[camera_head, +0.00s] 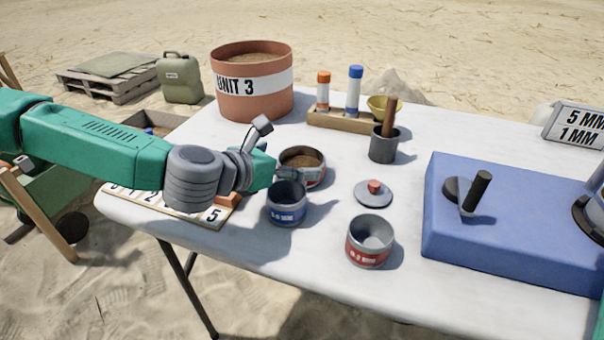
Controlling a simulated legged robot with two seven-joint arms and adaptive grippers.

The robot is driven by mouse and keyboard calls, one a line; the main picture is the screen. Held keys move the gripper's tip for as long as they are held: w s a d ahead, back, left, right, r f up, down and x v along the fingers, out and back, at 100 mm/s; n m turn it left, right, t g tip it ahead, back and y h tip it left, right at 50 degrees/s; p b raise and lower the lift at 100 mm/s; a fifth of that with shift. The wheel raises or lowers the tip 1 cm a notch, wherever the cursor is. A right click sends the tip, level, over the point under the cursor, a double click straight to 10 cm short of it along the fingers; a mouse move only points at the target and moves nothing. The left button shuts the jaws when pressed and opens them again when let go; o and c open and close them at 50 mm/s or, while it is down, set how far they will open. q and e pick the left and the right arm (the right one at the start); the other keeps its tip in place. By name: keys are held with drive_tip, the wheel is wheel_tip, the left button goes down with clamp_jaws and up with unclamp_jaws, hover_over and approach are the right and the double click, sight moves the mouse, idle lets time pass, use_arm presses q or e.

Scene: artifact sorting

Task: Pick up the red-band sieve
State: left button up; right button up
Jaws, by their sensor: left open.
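The red-band sieve (369,248) is an empty grey metal cup with a red label band. It stands upright on the white table near the front edge. A blue-band sieve (287,208) stands upright to its left and slightly farther back. My left gripper (275,150) reaches in from the left with its fingers apart. It is beside a soil-filled pan (303,163) and behind the blue-band sieve, to the left of and farther back than the red-band sieve. Its lower finger partly overlaps the pan and blue-band sieve in the picture; contact cannot be told. My right gripper is not in view.
A grey lid (373,197) with a red knob lies behind the red-band sieve. A blue machine (500,235) with a crank stands to the right. A dark mortar (384,148), a tube rack (345,122) and the UNIT 3 bucket (252,102) stand behind. Table in front is clear.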

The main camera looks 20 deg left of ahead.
sight(316, 157)
use_arm(q)
drive_tip(key=shift+w+a+f, duration=0.1)
drive_tip(key=shift+w+f, duration=0.05)
drive_tip(key=shift+w, duration=0.1)
drive_tip(key=b+x, duration=0.1)
drive_tip(key=x, duration=0.3)
drive_tip(key=shift+w+f+b, duration=0.15)
drive_tip(key=shift+f+b, duration=0.1)
drive_tip(key=shift+b, duration=0.05)
drive_tip(key=shift+w+d, duration=0.1)
drive_tip(key=shift+d, duration=0.2)
drive_tip(key=shift+a+f, duration=0.25)
drive_tip(key=c, duration=1)
wheel_tip(316, 157, up, 10)
drive_tip(key=p, duration=0.3)
drive_tip(key=shift+w+r, duration=0.1)
drive_tip(key=shift+r, duration=0.15)
